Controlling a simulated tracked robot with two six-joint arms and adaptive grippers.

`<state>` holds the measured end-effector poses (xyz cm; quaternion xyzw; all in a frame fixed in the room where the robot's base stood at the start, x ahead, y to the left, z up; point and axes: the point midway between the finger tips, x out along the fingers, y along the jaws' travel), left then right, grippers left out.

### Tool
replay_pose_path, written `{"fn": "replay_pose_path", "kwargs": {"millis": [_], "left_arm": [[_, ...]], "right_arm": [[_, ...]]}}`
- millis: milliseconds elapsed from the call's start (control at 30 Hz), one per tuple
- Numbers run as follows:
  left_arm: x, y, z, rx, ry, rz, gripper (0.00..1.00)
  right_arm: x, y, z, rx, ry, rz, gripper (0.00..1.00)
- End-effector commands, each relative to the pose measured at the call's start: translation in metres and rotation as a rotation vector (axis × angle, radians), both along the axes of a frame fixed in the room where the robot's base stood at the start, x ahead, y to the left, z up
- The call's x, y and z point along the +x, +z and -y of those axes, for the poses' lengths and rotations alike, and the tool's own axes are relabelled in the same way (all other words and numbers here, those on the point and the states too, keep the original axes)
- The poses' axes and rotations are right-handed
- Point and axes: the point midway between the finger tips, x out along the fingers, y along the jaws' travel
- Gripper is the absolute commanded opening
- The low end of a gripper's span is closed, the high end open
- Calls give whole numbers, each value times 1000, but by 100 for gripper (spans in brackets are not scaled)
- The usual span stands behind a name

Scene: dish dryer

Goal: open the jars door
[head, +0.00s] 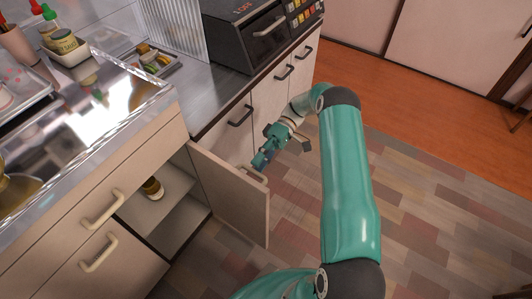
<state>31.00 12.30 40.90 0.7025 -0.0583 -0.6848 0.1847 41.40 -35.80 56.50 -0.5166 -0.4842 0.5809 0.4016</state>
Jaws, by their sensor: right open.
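The jars door (229,193) is a beige cabinet door standing open, swung out from the counter front. Its handle (254,174) shows near the top of the free edge. A dark jar (152,188) with a light band stands on a shelf inside the opened cabinet (160,205). My right gripper (262,161) is open and just beyond the door's upper free edge, close to the handle. I cannot tell whether it touches the handle or door. My left gripper is not in view.
Closed cabinet doors with dark handles (240,116) line the counter behind the gripper. A drawer with a light handle (103,209) is at left. A dark oven (262,35) stands on the counter. The patchwork floor (430,215) at right is clear.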

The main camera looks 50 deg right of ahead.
Motion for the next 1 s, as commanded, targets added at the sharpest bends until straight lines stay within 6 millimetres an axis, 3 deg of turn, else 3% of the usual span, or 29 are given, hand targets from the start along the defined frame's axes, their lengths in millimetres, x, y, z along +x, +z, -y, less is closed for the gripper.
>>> {"fn": "replay_pose_path", "kwargs": {"millis": [200, 400, 1000], "left_arm": [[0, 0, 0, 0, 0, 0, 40], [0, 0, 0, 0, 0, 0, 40], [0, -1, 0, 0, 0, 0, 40]], "right_arm": [[5, 4, 27, -1, 0, 0, 40], [6, 7, 38, -1, 1, -1, 40], [6, 8, 39, 0, 2, -1, 40]]}}
